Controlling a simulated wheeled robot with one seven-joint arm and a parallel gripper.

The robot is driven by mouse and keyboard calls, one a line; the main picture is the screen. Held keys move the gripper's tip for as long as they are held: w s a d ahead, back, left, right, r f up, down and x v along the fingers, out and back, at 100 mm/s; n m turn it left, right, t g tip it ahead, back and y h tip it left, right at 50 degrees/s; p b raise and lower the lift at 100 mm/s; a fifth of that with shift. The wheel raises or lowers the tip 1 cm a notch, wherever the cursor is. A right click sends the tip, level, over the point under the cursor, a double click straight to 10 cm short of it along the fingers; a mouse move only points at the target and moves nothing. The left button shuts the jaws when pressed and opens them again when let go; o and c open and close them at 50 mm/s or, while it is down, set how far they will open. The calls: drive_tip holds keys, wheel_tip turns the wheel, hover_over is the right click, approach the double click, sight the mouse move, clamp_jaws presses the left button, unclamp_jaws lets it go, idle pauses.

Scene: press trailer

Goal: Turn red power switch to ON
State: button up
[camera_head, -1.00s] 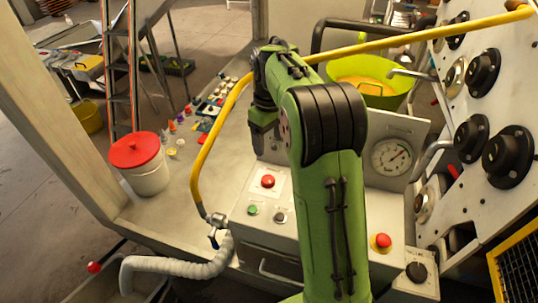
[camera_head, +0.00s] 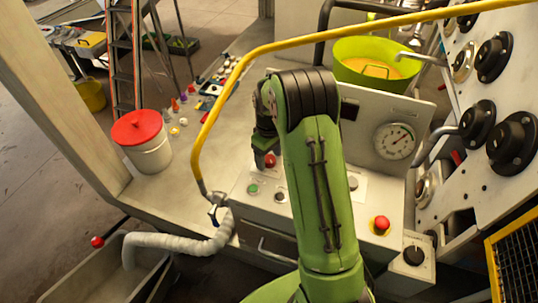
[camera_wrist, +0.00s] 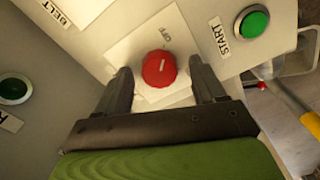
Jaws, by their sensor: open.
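The red power switch (camera_wrist: 159,68) is a round ribbed knob with a white mark on its face, on a pale square plate. The word OFF shows on the plate beyond the knob; no ON label can be read. My gripper (camera_wrist: 160,74) is open, with one dark finger on each side of the knob; contact cannot be told. In the head view, my gripper (camera_head: 265,148) is down at the sloped control panel (camera_head: 238,204), with the red knob (camera_head: 270,160) partly showing beside it.
A green START button (camera_wrist: 254,24) is close to the right of the knob. A red mushroom button (camera_head: 381,223) and a gauge (camera_head: 394,141) are farther right. A yellow hose (camera_head: 212,115) arches over the panel.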

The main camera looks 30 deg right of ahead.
drive_tip(key=shift+c, duration=0.4)
drive_tip(key=c, duration=1)
drive_tip(key=m+b, duration=0.1)
drive_tip(key=m, duration=0.3)
drive_tip(key=shift+f, duration=0.1)
drive_tip(key=m+b, duration=0.1)
drive_tip(key=m, duration=0.3)
drive_tip(key=shift+m, duration=0.3)
drive_tip(key=m, duration=0.4)
drive_tip(key=shift+b, duration=0.4)
drive_tip(key=m, duration=0.5)
drive_tip(key=shift+b, duration=0.4)
drive_tip(key=shift+m, duration=0.3)
